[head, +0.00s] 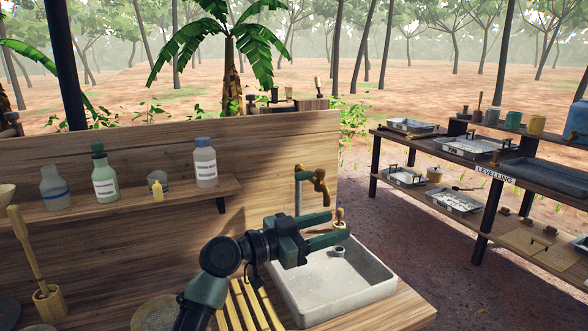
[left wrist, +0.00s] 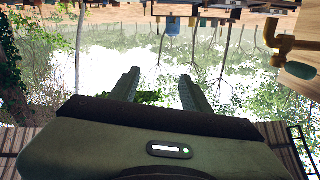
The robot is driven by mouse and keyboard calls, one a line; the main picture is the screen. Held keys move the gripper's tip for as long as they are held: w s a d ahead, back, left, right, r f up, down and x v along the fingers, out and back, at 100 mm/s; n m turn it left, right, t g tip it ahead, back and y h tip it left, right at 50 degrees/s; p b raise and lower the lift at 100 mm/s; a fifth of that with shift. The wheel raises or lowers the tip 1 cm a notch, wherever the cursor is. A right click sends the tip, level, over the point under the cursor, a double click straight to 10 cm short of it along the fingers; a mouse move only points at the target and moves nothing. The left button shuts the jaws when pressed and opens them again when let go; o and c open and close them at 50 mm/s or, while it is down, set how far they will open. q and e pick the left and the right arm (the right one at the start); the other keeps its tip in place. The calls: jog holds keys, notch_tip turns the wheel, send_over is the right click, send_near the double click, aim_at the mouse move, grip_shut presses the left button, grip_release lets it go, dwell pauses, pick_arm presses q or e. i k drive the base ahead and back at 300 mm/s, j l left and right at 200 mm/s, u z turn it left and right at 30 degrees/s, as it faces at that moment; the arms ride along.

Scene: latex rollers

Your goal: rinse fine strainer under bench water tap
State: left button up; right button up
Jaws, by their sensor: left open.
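The brass bench tap (head: 319,183) stands on a grey pipe at the back of the pale basin (head: 383,283); it also shows at the upper right of the left wrist view (left wrist: 287,44). My left gripper (head: 338,226) reaches over the basin's back part, in front of and below the tap. Its fingers are apart with nothing between them, also in the left wrist view (left wrist: 157,82). A round, flat, mesh-like disc (head: 155,314), perhaps the strainer, lies on the bench at the bottom left, cut by the frame edge. My right gripper is not in view.
A wooden slatted rack (head: 246,307) lies left of the basin, partly behind my arm. Bottles, including a green-capped one (head: 104,177), stand on the back shelf. A wooden pestle-like tool (head: 27,250) stands at left. A table with trays (head: 455,202) is at right.

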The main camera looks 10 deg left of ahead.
aim_at(318, 173)
jog(key=i+j, duration=0.75)
